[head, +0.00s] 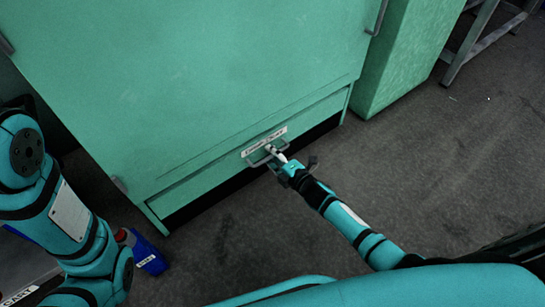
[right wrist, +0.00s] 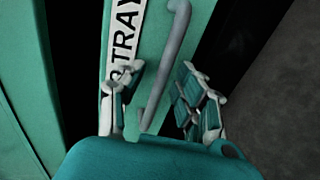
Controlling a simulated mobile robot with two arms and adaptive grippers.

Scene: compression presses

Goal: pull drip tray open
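The drip tray (head: 212,173) is the long, low green drawer front at the bottom of the large green cabinet. It bears a white label (head: 264,142) and a grey bar handle (head: 254,161). My right gripper (head: 277,157) is at this handle. In the right wrist view, the handle (right wrist: 166,75) runs between the two spread fingers of my right gripper (right wrist: 160,103), nearer the left finger. A gap shows between the handle and the right finger. The label (right wrist: 123,40) is partly hidden by the left finger. My left arm shows at the left, but its gripper is not visible.
The green cabinet (head: 190,80) stands over the tray, with a dark gap beneath. Another green cabinet (head: 405,55) stands to its right. A blue object (head: 149,256) is near my left arm. A metal frame (head: 470,45) stands at top right. The floor (head: 440,170) before the tray looks clear.

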